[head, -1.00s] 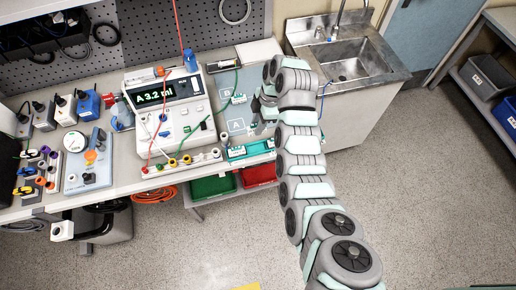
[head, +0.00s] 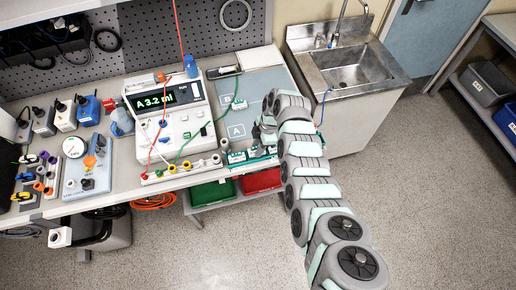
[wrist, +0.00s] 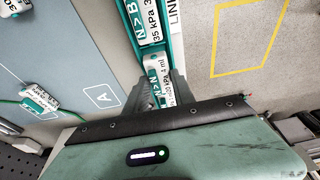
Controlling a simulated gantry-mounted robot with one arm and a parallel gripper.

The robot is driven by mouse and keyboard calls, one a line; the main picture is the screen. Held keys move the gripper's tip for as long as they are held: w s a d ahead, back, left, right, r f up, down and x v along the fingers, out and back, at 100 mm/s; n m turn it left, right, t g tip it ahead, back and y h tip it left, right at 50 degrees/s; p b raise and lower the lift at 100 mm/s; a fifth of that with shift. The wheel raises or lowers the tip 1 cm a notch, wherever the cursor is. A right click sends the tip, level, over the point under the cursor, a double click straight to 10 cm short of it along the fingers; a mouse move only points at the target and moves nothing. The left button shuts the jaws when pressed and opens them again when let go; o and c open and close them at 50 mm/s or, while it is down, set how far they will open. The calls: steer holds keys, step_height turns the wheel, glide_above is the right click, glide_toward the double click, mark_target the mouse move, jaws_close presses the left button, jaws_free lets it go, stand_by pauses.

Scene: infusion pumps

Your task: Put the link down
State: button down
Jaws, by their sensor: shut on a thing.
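My gripper (wrist: 164,92) is shut on a small white and green link (wrist: 157,70) with a printed kPa and ml label. The held link is at the near end of the teal link rack (wrist: 173,20), in line with another link (wrist: 150,22) labelled N > B. I cannot tell whether it rests on the rack floor. In the head view, my gripper (head: 262,138) is over the right part of the rack (head: 249,163) at the bench's front edge, hiding some of it. A link (head: 238,104) with a green cable lies on pad B.
Pad A (head: 236,131) is bare. The pump (head: 168,108) reading A 3.2 ml stands left, with red and green leads. Capped ports (head: 172,169) line its front. Green (head: 212,192) and red (head: 260,181) bins sit below. A sink (head: 352,70) is at right.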

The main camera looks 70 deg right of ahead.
steer(key=shift+f, duration=0.7)
steer(key=shift+f, duration=0.1)
steer(key=shift+s+a+f+b, duration=0.1)
steer(key=shift+s+f+b, duration=0.05)
steer(key=shift+f+b, duration=0.6)
steer(key=c, duration=1.2)
jaws_free()
steer(key=shift+f, duration=0.3)
steer(key=shift+o, duration=0.7)
steer(key=shift+a+r, duration=0.1)
steer(key=shift+r+p, duration=0.65)
steer(key=shift+p, duration=0.05)
steer(key=shift+d+r, duration=0.15)
steer(key=shift+d, duration=0.05)
steer(key=b+v, duration=0.1)
steer(key=v, duration=1.1)
steer(key=shift+r, duration=0.2)
